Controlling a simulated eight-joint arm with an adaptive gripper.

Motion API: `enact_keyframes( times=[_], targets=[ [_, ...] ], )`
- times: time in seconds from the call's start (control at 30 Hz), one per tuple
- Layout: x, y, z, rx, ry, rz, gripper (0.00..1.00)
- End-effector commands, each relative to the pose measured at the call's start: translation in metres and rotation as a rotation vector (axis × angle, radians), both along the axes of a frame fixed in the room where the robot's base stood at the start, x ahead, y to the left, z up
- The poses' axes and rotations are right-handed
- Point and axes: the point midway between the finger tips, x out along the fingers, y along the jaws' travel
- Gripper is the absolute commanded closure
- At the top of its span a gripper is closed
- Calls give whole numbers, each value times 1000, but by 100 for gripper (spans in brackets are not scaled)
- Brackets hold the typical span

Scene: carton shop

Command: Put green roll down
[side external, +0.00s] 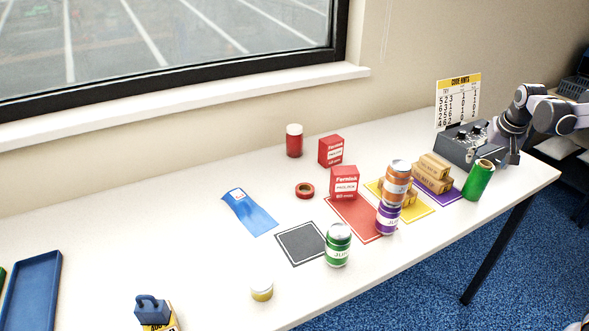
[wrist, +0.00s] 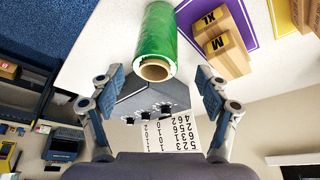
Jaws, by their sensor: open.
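The green roll (side external: 477,183) stands on the white table near its right end, leaning slightly in the side view, with its pale hollow core at the top. In the wrist view the green roll (wrist: 158,30) shows between and beyond the fingers, its core end facing me. My gripper (side external: 514,156) is just to the right of the roll in the side view. In the wrist view my gripper (wrist: 160,80) has its two fingers spread wide, with nothing held between them. I see no finger touching the roll.
A grey control box (side external: 462,146) with knobs stands close behind the roll, before a code sign (side external: 458,100). Cardboard boxes (side external: 432,174) sit on a purple mat (side external: 452,194) to its left. Stacked cans (side external: 393,190) stand further left. The table's front edge is close to the roll.

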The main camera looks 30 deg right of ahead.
Motion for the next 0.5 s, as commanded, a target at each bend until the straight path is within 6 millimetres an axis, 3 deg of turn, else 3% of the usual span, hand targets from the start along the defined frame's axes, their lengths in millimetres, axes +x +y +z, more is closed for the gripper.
enact_keyframes(
  times=[0.23,0.5],
  targets=[
    [-13,13,41,0,0,0,24],
    [-19,20,63,0,0,1,24]
  ],
)
